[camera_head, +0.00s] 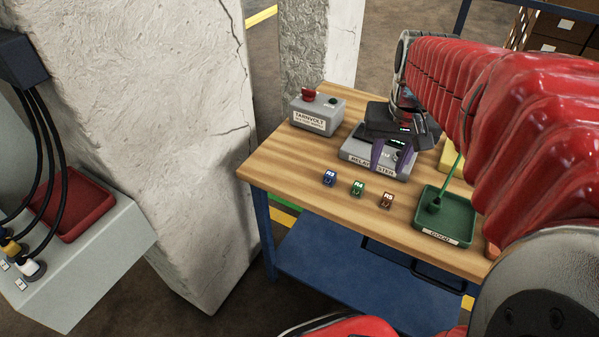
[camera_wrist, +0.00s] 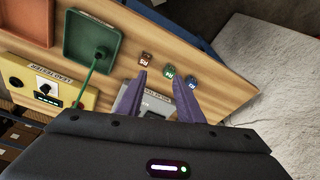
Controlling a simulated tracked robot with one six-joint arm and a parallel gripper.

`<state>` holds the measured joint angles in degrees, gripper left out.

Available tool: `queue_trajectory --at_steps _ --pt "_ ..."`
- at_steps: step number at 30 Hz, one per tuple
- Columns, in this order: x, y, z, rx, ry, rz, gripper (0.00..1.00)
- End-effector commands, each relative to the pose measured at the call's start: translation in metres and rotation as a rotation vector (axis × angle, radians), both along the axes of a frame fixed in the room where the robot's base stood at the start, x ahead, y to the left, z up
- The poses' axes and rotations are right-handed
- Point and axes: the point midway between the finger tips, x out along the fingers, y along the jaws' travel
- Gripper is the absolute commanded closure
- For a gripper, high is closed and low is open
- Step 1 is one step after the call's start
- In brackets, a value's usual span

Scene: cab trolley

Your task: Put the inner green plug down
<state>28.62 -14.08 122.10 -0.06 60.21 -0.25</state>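A dark green plug (camera_head: 434,206) on a green cable is in the green tray (camera_head: 458,237) labelled GOOD, at the right of the wooden table. The cable rises from it toward the upper right. In the wrist view the plug (camera_wrist: 101,53) is near the edge of the tray (camera_wrist: 75,53), and its cable runs down toward the yellow lead tester (camera_wrist: 75,97). My gripper (camera_head: 385,160), with purple fingers, is over the grey relay tester (camera_head: 362,158), left of the tray. In the wrist view my gripper (camera_wrist: 165,92) is open with nothing held between its fingers.
Blue (camera_head: 329,178), green (camera_head: 357,188) and brown (camera_head: 387,200) relays stand in a row at the table's front. A grey Tarnvolt box (camera_head: 318,116) with a red button is at back left. An orange-red tray (camera_wrist: 52,20) is beside the green one. A concrete pillar (camera_head: 190,140) stands left.

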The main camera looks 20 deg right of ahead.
Motion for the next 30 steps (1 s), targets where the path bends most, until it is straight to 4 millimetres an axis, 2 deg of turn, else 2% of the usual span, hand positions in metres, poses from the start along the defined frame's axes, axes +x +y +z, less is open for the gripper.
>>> queue_trajectory --at_steps 1,6,18,24,30 --pt "-0.001 0.016 0.003 -0.010 -0.017 0.035 0.67" --pt "-0.008 0.059 0.008 -0.032 -0.070 0.134 0.67" --pt "-0.039 0.148 0.009 -0.064 -0.204 0.366 0.67" --pt "-0.056 0.178 0.004 -0.069 -0.263 0.463 0.67" --pt "-0.062 0.186 0.001 -0.069 -0.281 0.494 0.67"
